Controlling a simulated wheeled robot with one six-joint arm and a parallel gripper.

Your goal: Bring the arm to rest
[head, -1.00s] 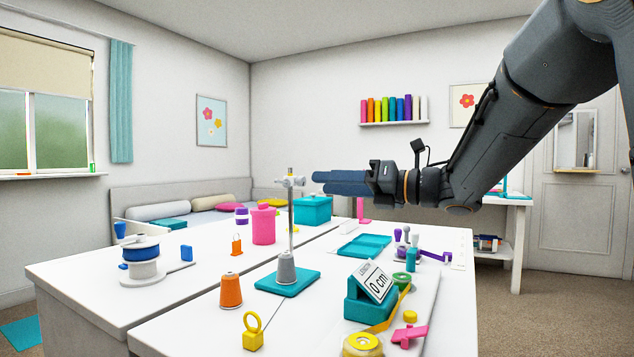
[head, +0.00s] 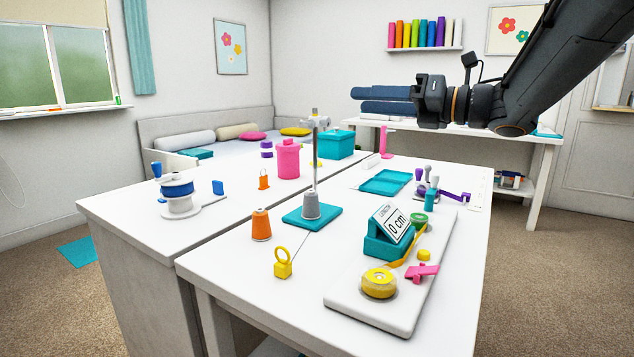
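My arm comes in from the upper right, and my gripper (head: 428,101) hangs in the air above the far end of the white table (head: 240,268). It points left and looks clear of everything on the table. Its fingers are seen side-on and small, so I cannot tell whether they are open or shut. No held object can be made out. Dark blue rolls (head: 383,93) show just left of the fingertips; they appear to lie on the white desk (head: 536,150) behind.
Carpet (head: 545,290) is clear at right.

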